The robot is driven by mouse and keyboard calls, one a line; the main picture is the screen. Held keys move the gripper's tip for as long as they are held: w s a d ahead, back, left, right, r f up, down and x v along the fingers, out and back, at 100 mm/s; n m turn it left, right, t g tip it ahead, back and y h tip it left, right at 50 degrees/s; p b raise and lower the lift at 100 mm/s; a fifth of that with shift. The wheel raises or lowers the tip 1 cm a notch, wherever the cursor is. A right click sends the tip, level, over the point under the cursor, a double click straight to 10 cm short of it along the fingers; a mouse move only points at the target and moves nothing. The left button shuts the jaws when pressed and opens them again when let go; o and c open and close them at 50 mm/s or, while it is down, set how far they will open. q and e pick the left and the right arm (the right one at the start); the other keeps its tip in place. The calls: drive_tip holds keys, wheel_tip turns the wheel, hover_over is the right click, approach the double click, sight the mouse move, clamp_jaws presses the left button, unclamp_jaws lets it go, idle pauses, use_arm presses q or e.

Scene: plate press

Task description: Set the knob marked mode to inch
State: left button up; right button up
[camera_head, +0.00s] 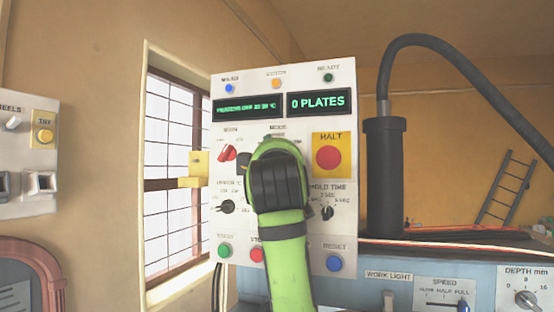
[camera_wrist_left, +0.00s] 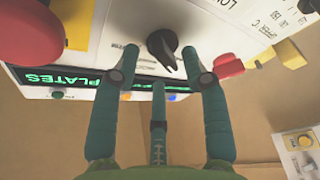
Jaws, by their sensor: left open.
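The white control panel (camera_head: 290,75) stands ahead in the head view, with a "MODE" label above my green left arm, which hides the knob under it. In the left wrist view, upside down, that black mode knob (camera_wrist_left: 160,45) shows with its pointer towards the lower right of the picture. My left gripper (camera_wrist_left: 160,62) is open, with teal fingers on either side of the knob and a third one below. I cannot tell whether the fingers touch it. The inch mark cannot be read. My right gripper is not in view.
A red lever knob (camera_head: 227,153) sits left of my arm. The red HALT button (camera_head: 328,159) on its yellow plate and the hold time knob (camera_head: 327,213) are close on the right. The blue reset button (camera_head: 334,263) is below. A yellow block (camera_head: 199,167) juts out at the panel's left edge.

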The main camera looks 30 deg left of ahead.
use_arm(q)
drive_tip(key=v, duration=1)
drive_tip(key=shift+s+d, duration=0.2)
drive_tip(key=shift+s, duration=0.1)
idle(0.6)
